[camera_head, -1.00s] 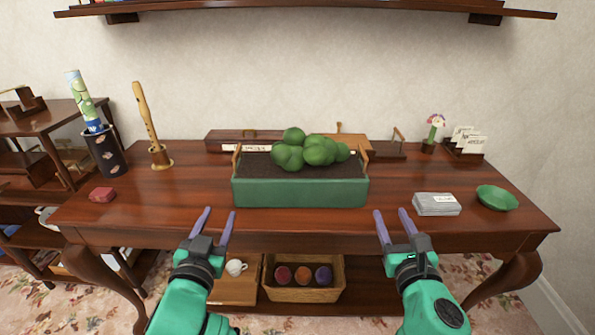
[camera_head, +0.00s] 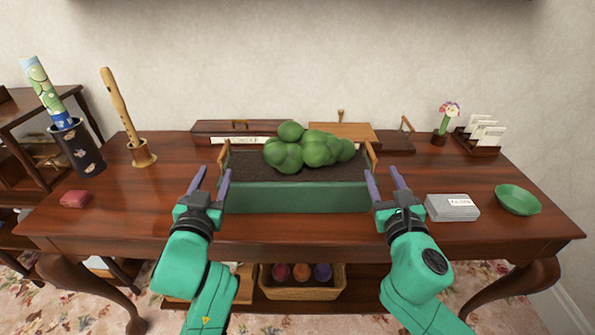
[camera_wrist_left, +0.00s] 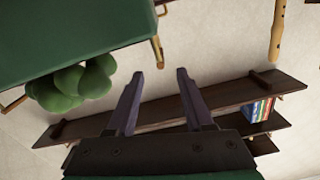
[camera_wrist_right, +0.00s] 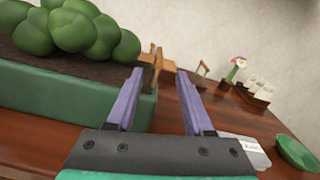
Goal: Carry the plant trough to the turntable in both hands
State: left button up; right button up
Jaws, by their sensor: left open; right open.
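The green plant trough (camera_head: 296,197) stands on the table, filled with dark soil and a round leafy green plant (camera_head: 300,150). It has a wooden handle at its left end (camera_head: 223,156) and one at its right end (camera_head: 371,157). My left gripper (camera_head: 213,172) is open at the left end; in the left wrist view the handle (camera_wrist_left: 157,50) shows just beyond the fingertips. My right gripper (camera_head: 382,172) is open at the right end; in the right wrist view the handle (camera_wrist_right: 157,68) lines up between its fingertips. Neither holds anything. I cannot make out a turntable.
Left of the trough are a recorder on a stand (camera_head: 115,105), a dark cylinder (camera_head: 76,147) and a red block (camera_head: 75,199). Right are a card stack (camera_head: 452,207), a green bowl (camera_head: 518,199), a flower (camera_head: 446,118) and a card holder (camera_head: 482,137). Low boxes (camera_head: 240,130) stand behind.

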aim_at(227, 143)
pick_arm(q)
jog(key=w, duration=1)
jog(key=shift+w+a, duration=0.15)
pick_arm(e)
jog(key=w, duration=1)
jog(key=shift+w+a, duration=0.1)
jog(key=shift+w, duration=0.05)
pick_arm(q)
grip_shut()
pick_arm(e)
grip_shut()
